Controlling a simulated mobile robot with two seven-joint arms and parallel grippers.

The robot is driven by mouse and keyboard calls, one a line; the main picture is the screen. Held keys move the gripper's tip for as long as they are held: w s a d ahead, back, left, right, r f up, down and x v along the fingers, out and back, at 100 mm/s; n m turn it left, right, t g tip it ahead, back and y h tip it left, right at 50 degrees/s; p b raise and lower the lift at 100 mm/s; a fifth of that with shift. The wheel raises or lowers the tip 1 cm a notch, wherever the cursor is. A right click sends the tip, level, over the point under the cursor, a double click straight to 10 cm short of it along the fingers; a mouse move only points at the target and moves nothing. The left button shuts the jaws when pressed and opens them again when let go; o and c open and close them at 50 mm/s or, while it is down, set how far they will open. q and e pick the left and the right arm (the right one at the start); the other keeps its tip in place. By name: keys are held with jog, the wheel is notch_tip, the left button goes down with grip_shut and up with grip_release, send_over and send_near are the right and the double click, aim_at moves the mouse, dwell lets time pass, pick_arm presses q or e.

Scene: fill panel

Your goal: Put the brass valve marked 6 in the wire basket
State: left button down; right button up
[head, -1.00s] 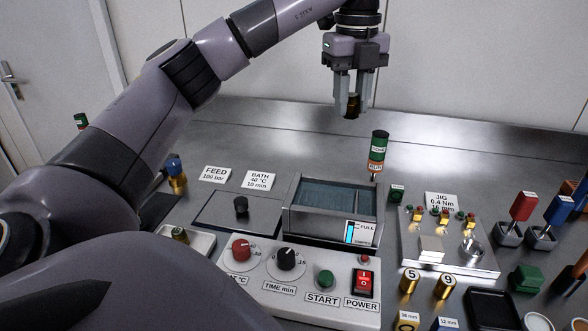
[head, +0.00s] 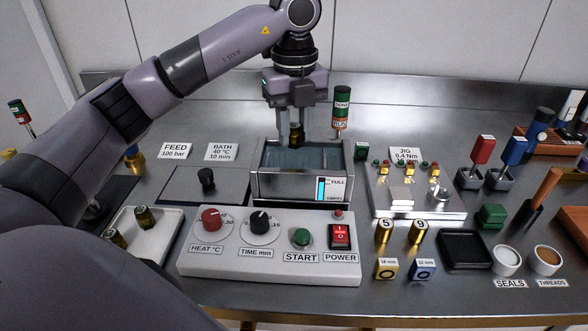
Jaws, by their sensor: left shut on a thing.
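My left gripper (head: 296,138) is shut on a small dark brass valve (head: 297,134), held upright. It hangs over the open metal bath (head: 300,186), near its back middle. No number is readable on the held valve. The bath has a blue-grey inside and a FULL gauge on its front; I cannot make out the wire basket clearly in it. Two brass valves (head: 145,217) lie in the white tray (head: 165,243) at left. Two brass pieces with number caps (head: 384,232) stand right of the control box. My right gripper is not in view.
The control box (head: 270,263) with knobs stands before the bath. The dark lid (head: 204,190) lies left; the jig (head: 417,203) stands right.

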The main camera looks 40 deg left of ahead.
aim_at(294, 125)
pick_arm(q)
jog(key=shift+f, duration=3.8)
jog(key=shift+f, duration=0.1)
jog(key=c, duration=0.8)
grip_release()
jog(key=shift+f, duration=0.1)
notch_tip(294, 125, up, 12)
jog(key=shift+r+p, duration=0.2)
jog(key=shift+p, duration=0.3)
